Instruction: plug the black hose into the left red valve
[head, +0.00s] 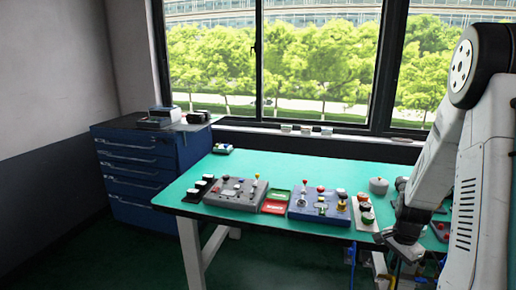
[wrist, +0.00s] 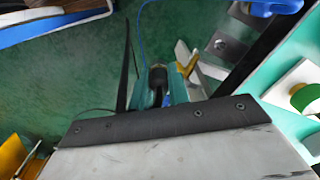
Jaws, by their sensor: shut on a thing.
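My gripper (head: 403,248) is low at the table's front right edge in the head view, its fingers too small to make out. In the wrist view, a dark piece (wrist: 178,76) sits beyond the black-edged plate, and a thin dark line curves off to its left. It looks like the black hose, held by my gripper; the jaws are partly hidden by the plate. I cannot make out the left red valve for certain in either view. Small blue and red parts show below the table edge near my gripper, too small to name.
A blue drawer cabinet (head: 140,175) stands at the left. The dark green floor in front of the table is clear.

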